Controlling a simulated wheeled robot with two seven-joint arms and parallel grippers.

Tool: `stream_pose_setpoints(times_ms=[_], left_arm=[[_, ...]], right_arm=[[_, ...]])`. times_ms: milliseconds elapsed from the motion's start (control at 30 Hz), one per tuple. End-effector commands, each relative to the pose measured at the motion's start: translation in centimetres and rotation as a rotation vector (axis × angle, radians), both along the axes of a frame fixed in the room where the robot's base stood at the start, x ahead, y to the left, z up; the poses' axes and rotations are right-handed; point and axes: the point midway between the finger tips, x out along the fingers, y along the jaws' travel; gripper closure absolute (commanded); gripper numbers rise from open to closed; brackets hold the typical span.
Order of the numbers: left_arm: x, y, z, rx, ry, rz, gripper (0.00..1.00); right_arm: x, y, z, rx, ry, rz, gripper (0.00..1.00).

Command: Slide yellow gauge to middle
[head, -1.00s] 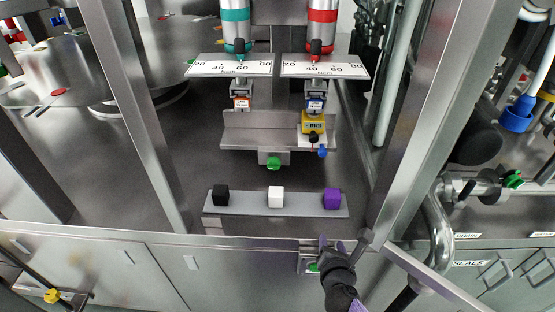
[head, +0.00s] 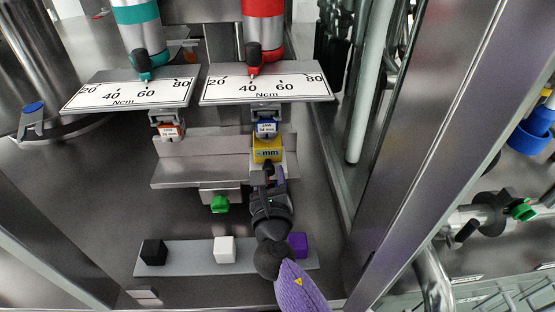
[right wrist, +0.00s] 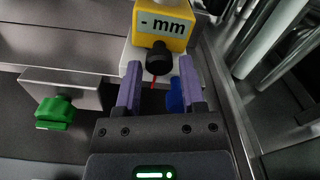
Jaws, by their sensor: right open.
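The yellow gauge (head: 267,149), marked "mm", sits at the right end of the grey metal shelf (head: 200,174), below the red-banded cylinder. In the right wrist view the gauge (right wrist: 163,22) shows at the top, with a black knob (right wrist: 160,58) on its front. My right gripper (head: 269,176) is just in front of the gauge. In the right wrist view its two purple fingers (right wrist: 159,70) are open, with the black knob between or just beyond their tips. I cannot tell whether they touch it. A blue knob (right wrist: 175,96) is partly hidden by the right finger. My left gripper is out of view.
Two white Ncm dials (head: 132,92) and (head: 265,88) hang above the shelf. A green knob (head: 220,204) sits below it. Black (head: 152,252), white (head: 224,249) and purple (head: 298,245) cubes stand on a lower strip. A metal post (head: 425,140) is at right. The shelf's left part is clear.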

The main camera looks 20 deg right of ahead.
Motion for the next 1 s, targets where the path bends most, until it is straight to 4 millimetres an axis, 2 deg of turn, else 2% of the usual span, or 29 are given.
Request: stream_pose_setpoints(times_ms=[367,600,1000], left_arm=[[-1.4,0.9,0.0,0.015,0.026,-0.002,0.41],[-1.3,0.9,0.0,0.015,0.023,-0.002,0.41],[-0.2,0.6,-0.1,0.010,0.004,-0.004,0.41]], right_arm=[[-0.1,0.3,0.0,0.000,0.001,-0.001,0.49],[-0.1,0.3,0.0,0.000,0.001,-0.001,1.00],[-0.1,0.3,0.0,0.000,0.001,-0.001,1.00]])
